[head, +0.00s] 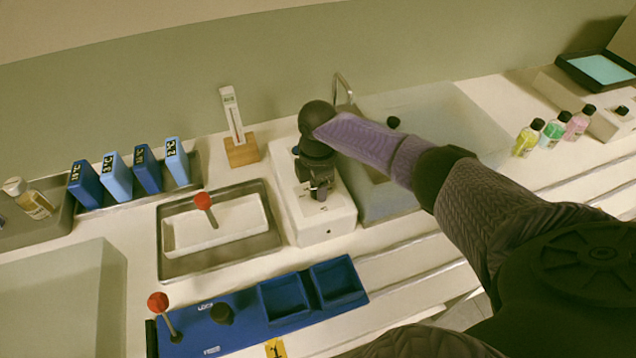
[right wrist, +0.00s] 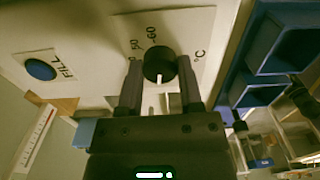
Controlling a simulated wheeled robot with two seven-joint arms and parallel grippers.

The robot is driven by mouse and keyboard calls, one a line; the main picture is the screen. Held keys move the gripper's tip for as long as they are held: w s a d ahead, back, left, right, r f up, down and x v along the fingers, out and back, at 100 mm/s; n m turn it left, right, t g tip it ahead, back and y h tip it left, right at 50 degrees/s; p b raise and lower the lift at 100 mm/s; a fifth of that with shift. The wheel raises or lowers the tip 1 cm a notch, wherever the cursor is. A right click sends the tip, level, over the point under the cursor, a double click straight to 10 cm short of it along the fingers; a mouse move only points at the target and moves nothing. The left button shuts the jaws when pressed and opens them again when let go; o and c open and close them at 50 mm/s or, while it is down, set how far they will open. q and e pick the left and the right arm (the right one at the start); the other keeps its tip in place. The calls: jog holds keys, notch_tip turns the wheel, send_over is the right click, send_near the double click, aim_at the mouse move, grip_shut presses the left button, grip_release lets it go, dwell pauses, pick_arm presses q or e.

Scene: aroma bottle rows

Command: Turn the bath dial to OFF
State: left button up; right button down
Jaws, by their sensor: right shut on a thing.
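The bath dial (right wrist: 159,62) is a round black knob with a white mark, on the white panel of a white control box (head: 326,224). In the right wrist view its mark points down the picture, toward my gripper's palm. The printed numbers 50 and 60 and a °C sign show around it; no OFF label is visible. My right gripper (right wrist: 158,82) has one finger on each side of the dial and is shut on it. In the head view my right gripper (head: 320,188) reaches down over the box and hides the dial. My left gripper is out of view.
A blue FILL button (right wrist: 41,69) is on the same panel. A metal tray with a white basin (head: 180,250) is left, a sink (head: 440,105) right, and a blue rack (head: 250,325) in front.

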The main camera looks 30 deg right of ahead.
jog(key=shift+c, duration=1.3)
grip_release()
notch_tip(320, 180, up, 10)
jog(key=p, duration=0.3)
jog(key=shift+f, duration=0.1)
